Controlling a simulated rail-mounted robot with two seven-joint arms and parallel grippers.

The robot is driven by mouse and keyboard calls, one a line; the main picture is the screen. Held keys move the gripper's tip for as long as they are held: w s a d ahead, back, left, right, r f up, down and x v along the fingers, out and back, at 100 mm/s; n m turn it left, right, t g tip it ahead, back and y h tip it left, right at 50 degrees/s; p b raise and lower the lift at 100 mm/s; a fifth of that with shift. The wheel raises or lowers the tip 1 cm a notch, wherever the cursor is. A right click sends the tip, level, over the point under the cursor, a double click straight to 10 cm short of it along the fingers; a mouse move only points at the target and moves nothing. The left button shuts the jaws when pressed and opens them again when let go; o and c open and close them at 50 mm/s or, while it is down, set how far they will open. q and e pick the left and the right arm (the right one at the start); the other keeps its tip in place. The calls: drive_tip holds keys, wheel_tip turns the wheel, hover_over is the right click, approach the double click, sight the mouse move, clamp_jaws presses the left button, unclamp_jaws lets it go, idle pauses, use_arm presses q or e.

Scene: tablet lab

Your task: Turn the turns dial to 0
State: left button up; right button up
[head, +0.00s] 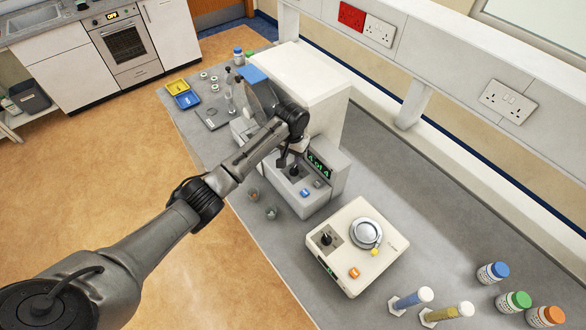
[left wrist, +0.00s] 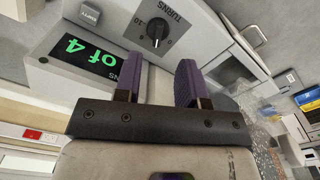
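The turns dial (left wrist: 156,31) is a black round knob on a grey panel in the left wrist view, with TURNS printed beside it and scale numbers around it. A small pale mark shows on the knob, but its exact setting is too small to read. My left gripper (left wrist: 158,82) is open and empty, its two purple-padded fingers apart, with the dial ahead of the gap and not gripped. In the head view my left gripper (head: 290,161) hangs over the front of the grey machine (head: 316,207) and partly covers its controls. My right gripper is not in view.
A green-lit display (left wrist: 82,54) reading "of 4" and a grey button (left wrist: 87,15) are near the dial. A cream machine (head: 345,279) with a round silver pan stands nearby. Two small cups (head: 271,213) stand before the grey machine; capped bottles (head: 514,301) are at lower right.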

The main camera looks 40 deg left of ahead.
sight(292, 171)
use_arm(q)
wheel_tip(292, 171, down, 8)
drive_tip(key=shift+r, duration=0.15)
idle(0.3)
drive_tip(key=shift+c, duration=0.4)
clamp_jaws()
